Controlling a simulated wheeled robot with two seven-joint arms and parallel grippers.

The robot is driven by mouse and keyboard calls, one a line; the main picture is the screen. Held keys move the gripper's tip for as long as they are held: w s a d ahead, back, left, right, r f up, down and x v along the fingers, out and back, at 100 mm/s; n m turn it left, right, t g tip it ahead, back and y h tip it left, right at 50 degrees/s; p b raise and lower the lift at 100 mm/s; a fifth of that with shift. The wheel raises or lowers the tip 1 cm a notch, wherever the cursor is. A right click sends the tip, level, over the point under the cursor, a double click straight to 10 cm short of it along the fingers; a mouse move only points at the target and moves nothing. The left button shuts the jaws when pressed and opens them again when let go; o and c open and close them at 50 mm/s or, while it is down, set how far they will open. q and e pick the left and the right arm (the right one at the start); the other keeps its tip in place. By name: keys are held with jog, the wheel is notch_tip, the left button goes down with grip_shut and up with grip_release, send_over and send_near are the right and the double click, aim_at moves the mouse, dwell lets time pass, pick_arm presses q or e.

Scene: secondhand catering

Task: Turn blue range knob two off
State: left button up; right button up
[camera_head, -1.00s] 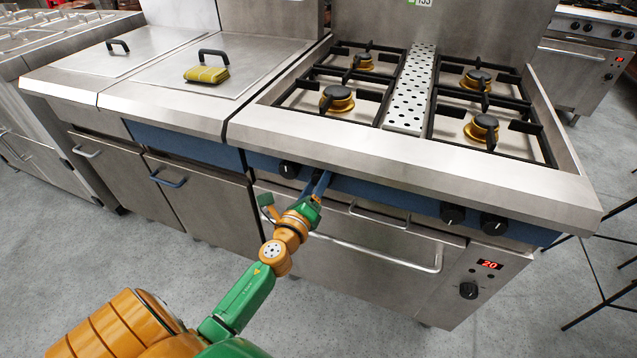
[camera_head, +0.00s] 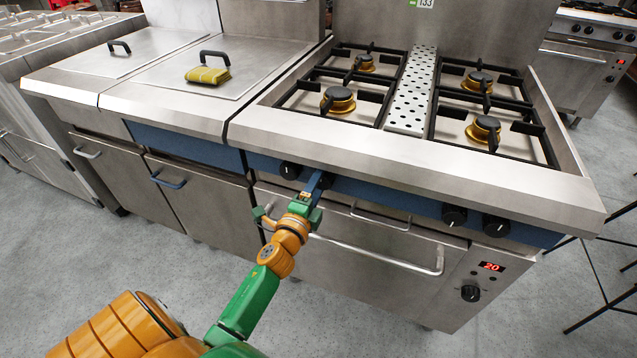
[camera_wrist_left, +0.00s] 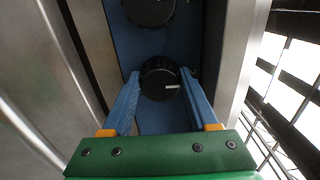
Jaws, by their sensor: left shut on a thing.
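The blue range (camera_head: 385,195) has a blue front strip with black knobs. Knob two (camera_head: 326,181), second from the left, is partly hidden behind my left gripper (camera_head: 319,180). In the left wrist view, the black knob (camera_wrist_left: 160,82) sits between the two blue fingers of my left gripper (camera_wrist_left: 160,90), which is shut on it. The knob's white mark points to the right in that view. Knob one (camera_head: 290,170) is just left of the gripper, its white mark near upright; a neighbouring knob (camera_wrist_left: 150,9) shows at the wrist view's top edge. My right gripper is out of view.
Two more knobs (camera_head: 454,215) (camera_head: 496,225) are further right on the strip. The oven handle (camera_head: 380,256) runs below the gripper. A red display (camera_head: 491,266) reads 20. Grey floor in front is clear.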

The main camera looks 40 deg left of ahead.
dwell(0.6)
pick_arm(q)
jog(key=o, duration=1.4)
jog(key=shift+s, duration=0.15)
jog(key=v, duration=0.7)
jog(key=shift+f, duration=0.1)
